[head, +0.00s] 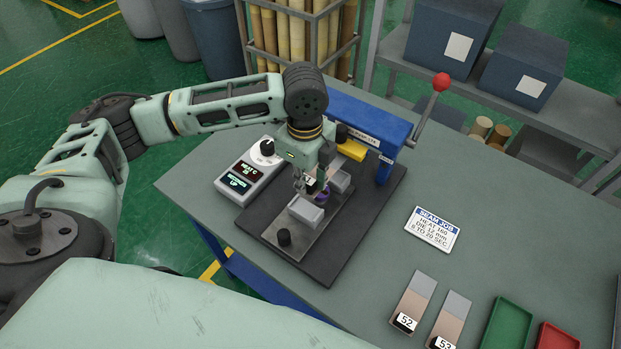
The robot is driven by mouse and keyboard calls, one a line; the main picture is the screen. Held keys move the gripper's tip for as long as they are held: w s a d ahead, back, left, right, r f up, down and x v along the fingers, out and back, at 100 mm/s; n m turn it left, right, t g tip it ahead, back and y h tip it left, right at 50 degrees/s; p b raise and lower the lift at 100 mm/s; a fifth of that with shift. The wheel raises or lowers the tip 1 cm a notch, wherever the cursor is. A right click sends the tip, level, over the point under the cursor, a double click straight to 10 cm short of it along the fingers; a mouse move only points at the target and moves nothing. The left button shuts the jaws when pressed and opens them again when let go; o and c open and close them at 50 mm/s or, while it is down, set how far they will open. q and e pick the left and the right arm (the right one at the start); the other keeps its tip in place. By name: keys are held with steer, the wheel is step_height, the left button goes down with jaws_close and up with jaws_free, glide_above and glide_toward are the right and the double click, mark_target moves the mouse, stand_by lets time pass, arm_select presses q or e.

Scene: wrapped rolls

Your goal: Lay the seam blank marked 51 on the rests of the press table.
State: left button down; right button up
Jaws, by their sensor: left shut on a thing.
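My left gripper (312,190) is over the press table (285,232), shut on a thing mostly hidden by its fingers. A small white label shows at the fingers; its number is too small to read, so I cannot confirm this is blank 51. Two pale blocks, the front rest (306,212) and the back rest (340,181), stand on the press table, with a purple part between them. I cannot tell whether the held thing touches the rests. Blanks marked 52 (414,300) and 53 (451,320) lie on the bench. My right gripper is not in view.
The blue press arm (365,118) with its red-knobbed lever (441,82) stands behind my gripper. A control box (248,172) is left of the press. A job card (433,229), green tray (507,325) and red tray (557,337) lie to the right. Bench between is clear.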

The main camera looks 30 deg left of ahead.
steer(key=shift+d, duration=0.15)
arm_select(q)
steer(key=shift+r+p, duration=0.15)
steer(key=shift+p, duration=0.5)
steer(key=shift+f, duration=0.75)
steer(key=shift+f+b, duration=0.75)
steer(key=shift+f, duration=1.15)
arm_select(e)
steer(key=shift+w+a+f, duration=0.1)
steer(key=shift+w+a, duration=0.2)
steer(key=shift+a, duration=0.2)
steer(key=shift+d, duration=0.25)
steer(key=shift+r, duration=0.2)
arm_select(q)
steer(key=shift+p, duration=0.6)
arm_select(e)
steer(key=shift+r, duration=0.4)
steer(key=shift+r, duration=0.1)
arm_select(q)
steer(key=shift+p, duration=0.5)
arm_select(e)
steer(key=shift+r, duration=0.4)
